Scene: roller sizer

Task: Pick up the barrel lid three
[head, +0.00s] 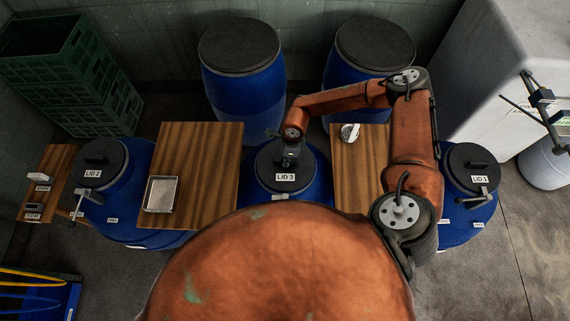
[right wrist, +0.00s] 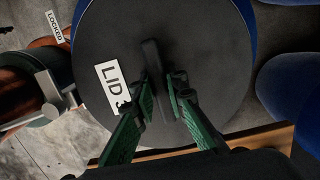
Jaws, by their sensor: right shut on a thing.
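Barrel lid three (head: 270,178) is a black round lid with a white "LID 3" label, on a blue barrel (head: 318,180) in the middle of the row. In the right wrist view the lid (right wrist: 110,40) fills much of the picture, with a raised black bar handle (right wrist: 152,58) across it. My right gripper (head: 290,158) is over the lid at its handle. In the right wrist view its green-padded fingers (right wrist: 160,95) stand on either side of the handle's end and are shut on it. The lid appears seated on the barrel. My left gripper is not in view.
Blue barrels with lid 2 (head: 100,155) and lid 1 (head: 470,160) stand left and right. Wooden boards (head: 215,150) lie between the barrels, one with a metal tray (head: 161,194). Two more lidded barrels (head: 245,95) stand behind. Green crates (head: 70,80) are at the back left.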

